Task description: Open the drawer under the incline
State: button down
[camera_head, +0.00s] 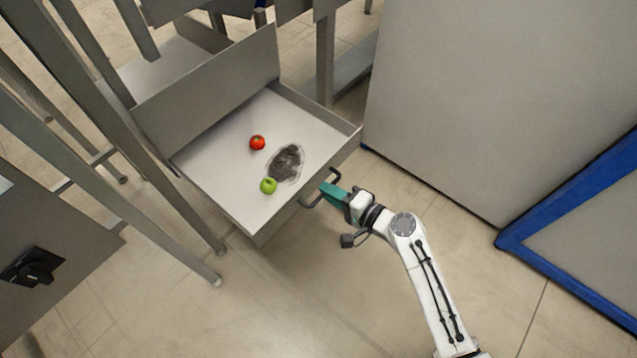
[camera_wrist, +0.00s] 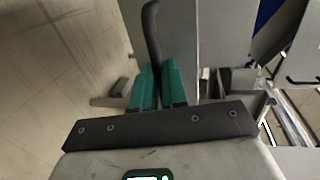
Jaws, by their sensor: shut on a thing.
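The drawer (camera_head: 215,193) under the incline is pulled out, and its pale inside floor shows in the head view. A dark handle (camera_head: 308,203) is on its front face. My gripper (camera_head: 325,188) has green fingers and is shut on this handle at the drawer front. In the wrist view, the dark handle (camera_wrist: 152,30) runs down between the green fingertips (camera_wrist: 156,75). A red tomato-like item (camera_head: 257,143), a green apple (camera_head: 268,185) and a dark grey patch or flat item (camera_head: 287,162) lie in the drawer.
Grey metal frame legs (camera_head: 160,215) stand left of the drawer. A large grey panel (camera_head: 470,90) stands to the right, with a blue-edged panel (camera_head: 570,240) at far right. The tiled floor (camera_head: 300,300) in front of the drawer is clear.

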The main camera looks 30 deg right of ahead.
jog(key=shift+f, duration=0.1)
jog(key=c, duration=1.2)
grip_release()
jog(key=v, duration=1.1)
jog(key=s+a+r+n+g+y+p, duration=0.1)
jog(key=s+a+r+n+g+p, duration=0.2)
jog(key=s+a+n+g+p, duration=0.4)
jog(key=s+d+r+n+g+h+p, duration=0.1)
jog(key=s+d+r+n+g+h, duration=0.1)
jog(key=s+d+r+n+g+h+p, duration=0.1)
jog(key=s+d+r+n+g+h, duration=0.1)
jog(key=r, duration=0.1)
jog(key=s+d+r+n+g+h+p, duration=0.2)
jog(key=s+n, duration=0.1)
jog(key=shift+d+r+g, duration=0.35)
jog(key=shift+r+g, duration=0.05)
